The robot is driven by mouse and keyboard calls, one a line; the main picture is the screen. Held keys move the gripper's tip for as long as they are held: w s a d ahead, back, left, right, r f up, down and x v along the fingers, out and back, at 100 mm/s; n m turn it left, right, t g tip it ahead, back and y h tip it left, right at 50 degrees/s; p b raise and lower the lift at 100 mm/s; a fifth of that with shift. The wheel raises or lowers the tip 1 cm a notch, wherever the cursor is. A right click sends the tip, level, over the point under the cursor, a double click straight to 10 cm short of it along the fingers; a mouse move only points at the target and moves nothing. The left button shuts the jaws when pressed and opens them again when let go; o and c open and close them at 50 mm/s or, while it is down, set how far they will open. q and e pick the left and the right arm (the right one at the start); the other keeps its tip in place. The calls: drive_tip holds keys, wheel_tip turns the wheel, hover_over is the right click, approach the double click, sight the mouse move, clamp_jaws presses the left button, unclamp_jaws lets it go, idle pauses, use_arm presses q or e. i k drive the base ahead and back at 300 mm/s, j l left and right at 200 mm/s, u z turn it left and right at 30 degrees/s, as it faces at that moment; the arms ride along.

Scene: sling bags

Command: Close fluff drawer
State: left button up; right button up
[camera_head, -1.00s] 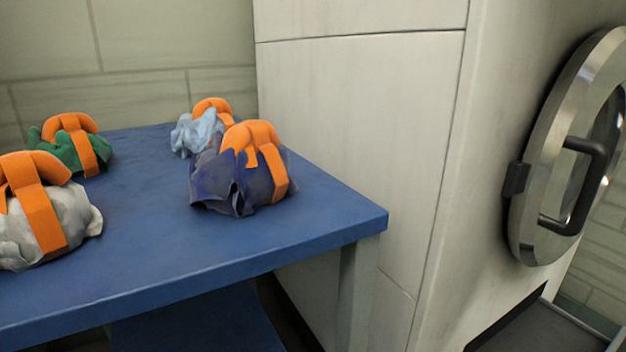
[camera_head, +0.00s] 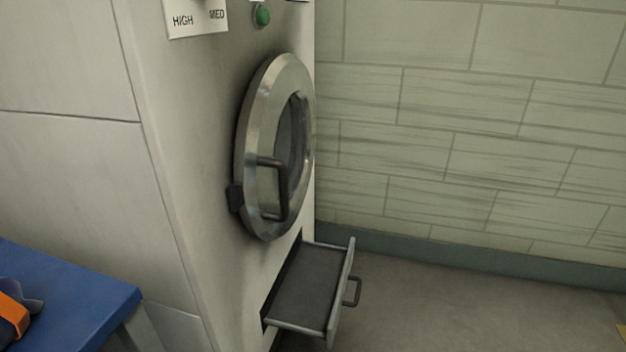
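The fluff drawer (camera_head: 308,287) sticks out of the lower front of the large pale machine (camera_head: 190,190), below its round door. It is pulled open, with a grey flat inside and a light metal front panel. A dark handle (camera_head: 353,290) is on the outer side of that front, facing right. Neither of my grippers shows in this view.
The round metal door (camera_head: 275,148) above the drawer appears shut, with a dark bar handle. A blue table (camera_head: 75,300) stands at the lower left with part of an orange-strapped bundle (camera_head: 14,312). The grey floor (camera_head: 450,305) right of the drawer is clear, up to a tiled wall (camera_head: 470,130).

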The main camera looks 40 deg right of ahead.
sight(309, 301)
drive_tip(key=z, duration=0.4)
drive_tip(key=k+l+z, duration=0.1)
drive_tip(key=z, duration=0.3)
drive_tip(key=k+z, duration=0.1)
drive_tip(key=z, duration=0.3)
